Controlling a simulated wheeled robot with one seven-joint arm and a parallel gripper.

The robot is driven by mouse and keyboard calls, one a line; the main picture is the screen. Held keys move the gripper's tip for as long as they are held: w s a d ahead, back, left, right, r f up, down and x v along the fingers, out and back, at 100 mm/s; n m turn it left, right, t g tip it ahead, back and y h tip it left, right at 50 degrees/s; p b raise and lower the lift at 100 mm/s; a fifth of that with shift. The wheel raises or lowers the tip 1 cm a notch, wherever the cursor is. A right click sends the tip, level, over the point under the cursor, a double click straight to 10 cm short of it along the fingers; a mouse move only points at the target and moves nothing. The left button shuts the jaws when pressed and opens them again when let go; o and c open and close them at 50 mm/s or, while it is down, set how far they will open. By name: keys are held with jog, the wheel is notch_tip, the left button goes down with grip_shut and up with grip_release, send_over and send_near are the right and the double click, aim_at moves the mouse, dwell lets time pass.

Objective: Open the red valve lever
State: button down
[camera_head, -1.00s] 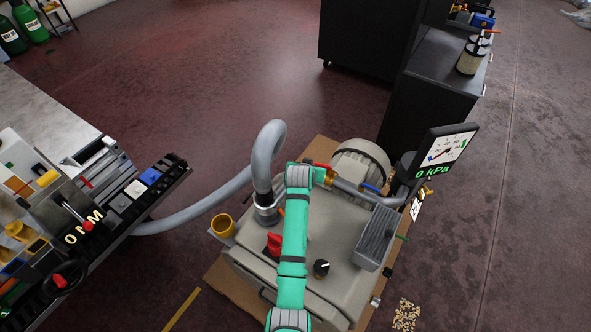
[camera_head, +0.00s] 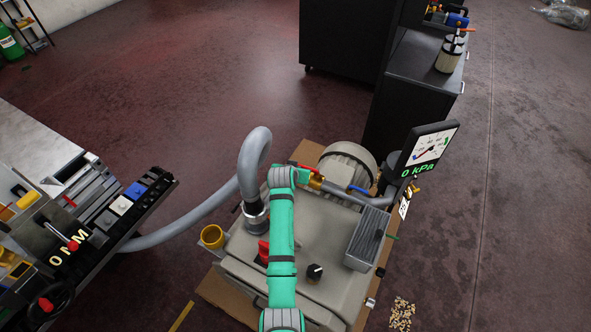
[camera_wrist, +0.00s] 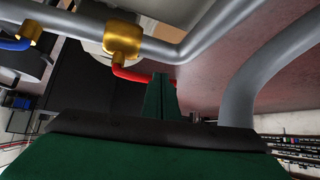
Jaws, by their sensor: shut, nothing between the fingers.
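The red valve lever (camera_head: 306,168) shows beside my arm's wrist in the head view, next to a brass valve body (camera_head: 316,181) on a grey pipe. In the wrist view the red lever (camera_wrist: 132,74) runs from under the brass valve (camera_wrist: 123,40) toward my fingers. My gripper (camera_wrist: 161,92) has its dark green fingers together with nothing between them. The fingertips are close to the lever's free end, which they partly hide. I cannot tell whether they touch it. In the head view my green arm hides the gripper.
A blue lever (camera_head: 357,189) sits on the same piping to the right. A thick grey hose (camera_head: 250,165) curves up left of my arm. The pump box (camera_head: 325,235) carries a black knob (camera_head: 314,272) and red switch (camera_head: 263,250). The pressure gauge (camera_head: 430,150) reads 0 kPa.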

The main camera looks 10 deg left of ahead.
jog(key=d+v, duration=0.1)
jog(key=v, duration=0.9)
jog(key=shift+a+r, duration=0.3)
jog(key=shift+a, duration=0.2)
jog(key=shift+s+a, duration=0.1)
jog(key=shift+s, duration=0.1)
